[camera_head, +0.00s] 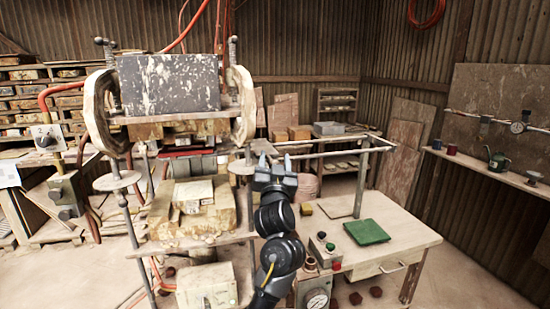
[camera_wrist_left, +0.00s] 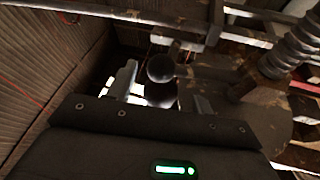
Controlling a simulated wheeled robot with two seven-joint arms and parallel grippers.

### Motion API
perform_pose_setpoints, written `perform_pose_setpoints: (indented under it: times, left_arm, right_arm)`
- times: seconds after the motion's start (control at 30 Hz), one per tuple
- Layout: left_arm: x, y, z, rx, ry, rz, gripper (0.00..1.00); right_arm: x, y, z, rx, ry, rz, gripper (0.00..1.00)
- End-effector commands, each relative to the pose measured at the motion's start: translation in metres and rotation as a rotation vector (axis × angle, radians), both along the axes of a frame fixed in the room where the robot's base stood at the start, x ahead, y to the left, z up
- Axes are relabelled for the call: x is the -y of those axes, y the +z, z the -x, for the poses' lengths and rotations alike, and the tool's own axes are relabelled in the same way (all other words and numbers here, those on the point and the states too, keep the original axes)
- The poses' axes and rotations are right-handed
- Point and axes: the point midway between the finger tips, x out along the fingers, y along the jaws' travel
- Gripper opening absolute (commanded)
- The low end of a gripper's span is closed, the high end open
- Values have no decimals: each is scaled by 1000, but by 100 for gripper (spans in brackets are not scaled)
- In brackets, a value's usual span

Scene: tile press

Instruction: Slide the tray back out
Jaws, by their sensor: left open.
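The tile press (camera_head: 168,85) stands at the left of the head view, with a speckled dark block between two big round side wheels. A dark-red-edged slab (camera_head: 188,153) lies under its upper block; I cannot tell whether this is the tray. My left gripper (camera_head: 275,165) is open, to the right of the press at about the slab's height. In the left wrist view a dark round knob (camera_wrist_left: 160,68) on a rod shows close to the fingers. I cannot tell whether it lies between them, and nothing is clearly gripped. My right gripper is out of view.
A metal rail frame (camera_head: 330,152) reaches right from beside my gripper. A wooden table (camera_head: 405,228) at the right bears a green pad (camera_head: 366,231) and a button box (camera_head: 322,246).

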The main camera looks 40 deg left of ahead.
Motion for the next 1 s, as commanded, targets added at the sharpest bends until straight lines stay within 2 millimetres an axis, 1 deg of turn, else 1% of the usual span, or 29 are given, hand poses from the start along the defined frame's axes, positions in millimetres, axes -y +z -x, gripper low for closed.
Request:
perform_pose_setpoints:
  times: [0.3,0.33,0.7,0.73,1.0]
  left_arm:
    - [-2,1,-3,0,0,0,51]
    - [-2,1,-3,0,0,0,50]
    - [-2,1,-3,0,0,0,2]
    - [-2,1,-3,0,0,0,0]
    - [-3,1,-3,-1,7,0,0]
  right_arm:
    - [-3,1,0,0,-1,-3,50]
    - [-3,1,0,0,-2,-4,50]
    - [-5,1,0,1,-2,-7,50]
    - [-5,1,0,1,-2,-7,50]
    - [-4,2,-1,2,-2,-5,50]
